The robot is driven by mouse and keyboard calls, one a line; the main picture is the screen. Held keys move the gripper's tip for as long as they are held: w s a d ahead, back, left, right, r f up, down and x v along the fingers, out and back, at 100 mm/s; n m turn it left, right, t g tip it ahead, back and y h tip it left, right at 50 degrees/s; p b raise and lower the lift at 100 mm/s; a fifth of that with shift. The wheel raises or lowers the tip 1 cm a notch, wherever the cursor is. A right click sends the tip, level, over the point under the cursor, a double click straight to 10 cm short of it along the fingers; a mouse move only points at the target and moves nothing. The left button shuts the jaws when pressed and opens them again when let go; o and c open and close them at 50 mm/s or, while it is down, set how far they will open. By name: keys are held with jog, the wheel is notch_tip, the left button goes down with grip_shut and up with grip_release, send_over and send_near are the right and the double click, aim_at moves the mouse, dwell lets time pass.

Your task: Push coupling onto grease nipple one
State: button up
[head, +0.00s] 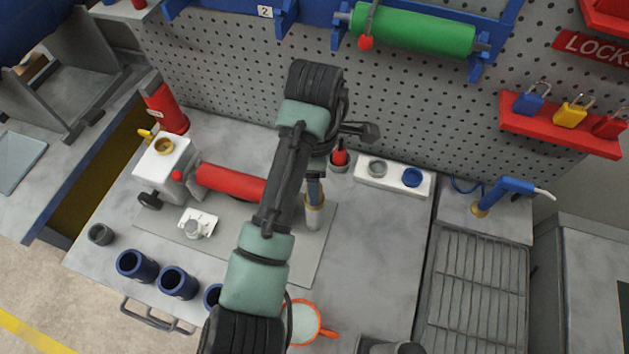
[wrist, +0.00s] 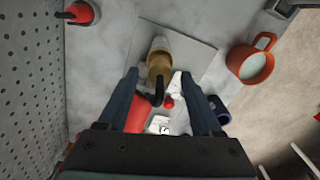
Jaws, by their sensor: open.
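My gripper (head: 315,187) points down over the bench, and its two dark blue fingers are apart in the wrist view (wrist: 160,85). A brass-coloured piece on a pale cylinder (head: 314,214) stands below the fingers. In the wrist view this brass piece (wrist: 158,62) shows between and just beyond the fingertips, with a dark curved part towards me. I cannot tell whether a finger touches it. The red roller (head: 230,181) lies left of it, joined to a pale housing (head: 164,166) with a brass ring on top. I cannot surely pick out the coupling or nipple one.
Blue cups (head: 136,265) line the front left, and an orange-rimmed mug (head: 302,322) stands at the front. A white holder (head: 395,178) and a blue-handled tool (head: 508,187) are at the right. The pegboard (head: 420,110) closes the back. Bench right of my gripper is clear.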

notch_tip(320, 180, up, 11)
jog(key=p, duration=0.7)
jog(key=shift+f, duration=0.15)
